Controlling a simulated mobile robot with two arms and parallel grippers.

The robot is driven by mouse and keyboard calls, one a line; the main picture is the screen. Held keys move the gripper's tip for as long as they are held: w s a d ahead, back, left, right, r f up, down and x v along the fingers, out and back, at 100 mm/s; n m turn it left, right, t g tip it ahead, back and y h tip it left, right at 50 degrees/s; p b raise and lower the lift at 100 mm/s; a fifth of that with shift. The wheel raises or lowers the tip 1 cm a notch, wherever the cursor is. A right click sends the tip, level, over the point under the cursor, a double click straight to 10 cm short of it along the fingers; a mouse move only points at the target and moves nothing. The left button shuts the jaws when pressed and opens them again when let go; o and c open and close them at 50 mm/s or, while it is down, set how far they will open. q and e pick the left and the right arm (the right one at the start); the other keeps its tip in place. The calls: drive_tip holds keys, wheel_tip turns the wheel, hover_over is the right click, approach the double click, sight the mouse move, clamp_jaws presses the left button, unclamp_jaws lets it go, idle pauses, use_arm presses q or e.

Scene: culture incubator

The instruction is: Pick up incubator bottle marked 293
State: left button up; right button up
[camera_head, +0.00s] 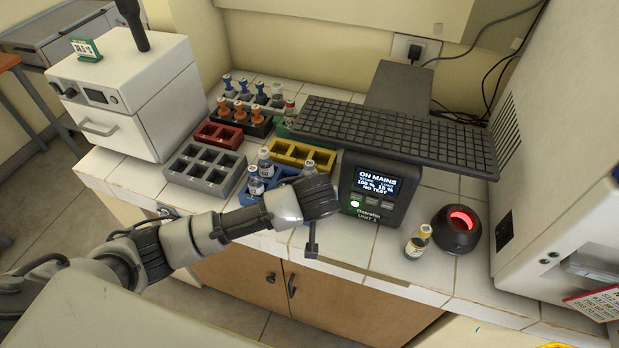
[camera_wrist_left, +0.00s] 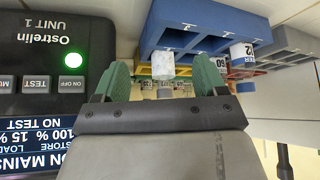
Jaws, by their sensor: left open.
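No label reading 293 is legible. Small bottles stand in and around the blue rack (camera_head: 285,176): a rear one (camera_head: 264,160), a front left one (camera_head: 255,183) and one at its right (camera_head: 308,168). My left gripper (camera_head: 312,234) is in front of the blue rack, beside the display unit. In the left wrist view its green fingers (camera_wrist_left: 163,72) are open. A pale bottle (camera_wrist_left: 163,62) shows in line between them; I cannot tell how far ahead it is. My right gripper is not in view.
A dark round device (camera_head: 456,229) glows red. The front bench strip right of the arm is mostly clear.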

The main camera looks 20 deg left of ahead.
sight(310, 174)
use_arm(q)
drive_tip(key=w+a, duration=0.1)
drive_tip(key=w, duration=0.1)
drive_tip(key=w+a+p, duration=0.1)
drive_tip(key=w, duration=0.2)
drive_tip(key=w+a, duration=0.1)
drive_tip(key=w, duration=0.2)
drive_tip(key=shift+w+f, duration=0.1)
drive_tip(key=shift+w, duration=0.05)
drive_tip(key=shift+x, duration=1.35)
drive_tip(key=c, duration=1)
drive_tip(key=shift+c, duration=0.2)
